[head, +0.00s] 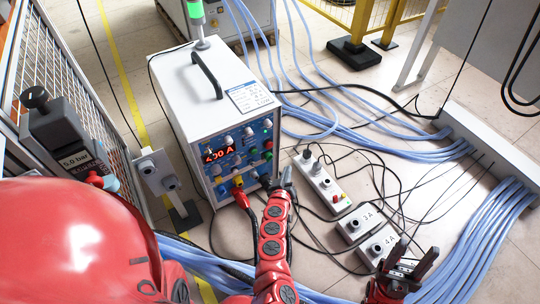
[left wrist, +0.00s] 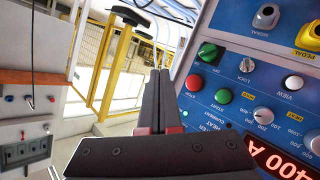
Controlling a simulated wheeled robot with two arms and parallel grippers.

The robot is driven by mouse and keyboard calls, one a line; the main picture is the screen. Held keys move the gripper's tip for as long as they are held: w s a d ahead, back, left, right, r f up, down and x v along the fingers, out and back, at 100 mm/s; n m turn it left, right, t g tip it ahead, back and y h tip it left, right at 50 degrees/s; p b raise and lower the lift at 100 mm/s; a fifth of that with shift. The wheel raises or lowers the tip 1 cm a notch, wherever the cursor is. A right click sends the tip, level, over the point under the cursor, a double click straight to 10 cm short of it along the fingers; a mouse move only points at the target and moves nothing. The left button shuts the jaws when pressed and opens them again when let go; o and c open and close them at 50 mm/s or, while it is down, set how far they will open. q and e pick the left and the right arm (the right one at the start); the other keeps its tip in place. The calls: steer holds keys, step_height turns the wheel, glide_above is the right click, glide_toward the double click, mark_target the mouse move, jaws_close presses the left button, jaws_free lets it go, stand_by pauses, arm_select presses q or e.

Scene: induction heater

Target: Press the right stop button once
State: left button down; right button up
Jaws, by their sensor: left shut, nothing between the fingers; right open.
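The white induction heater (head: 215,85) has a blue front panel with a red 400 A display (head: 219,154). Near the panel's right edge the head view shows a small red button (head: 268,144). In the left wrist view a red button (left wrist: 194,83) lies just right of my fingers, with a green button (left wrist: 222,96) beside it and a green knob (left wrist: 207,52) above. I cannot read a stop label. My left gripper (left wrist: 160,72) is shut and empty, apart from the buttons; in the head view it is at the panel's lower right. My right gripper (head: 408,262) is open and empty, low at the right.
A power strip (head: 322,183) and small grey boxes (head: 378,246) lie on the floor right of the heater, among black cables. Thick blue hoses (head: 390,140) run behind and to the right. A mesh fence (head: 80,75) and a pressure gauge unit (head: 68,140) stand at the left.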

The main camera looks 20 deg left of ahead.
mark_target(269, 145)
arm_select(q)
steer(key=shift+r, duration=0.1)
steer(key=w+a+p, duration=0.1)
steer(key=w+a, duration=0.4)
steer(key=a, duration=0.2)
steer(key=shift+w, duration=0.2)
stand_by(0.3)
steer(key=shift+w, duration=0.1)
stand_by(1.9)
steer(key=shift+w+a, duration=0.2)
steer(key=shift+a, duration=0.1)
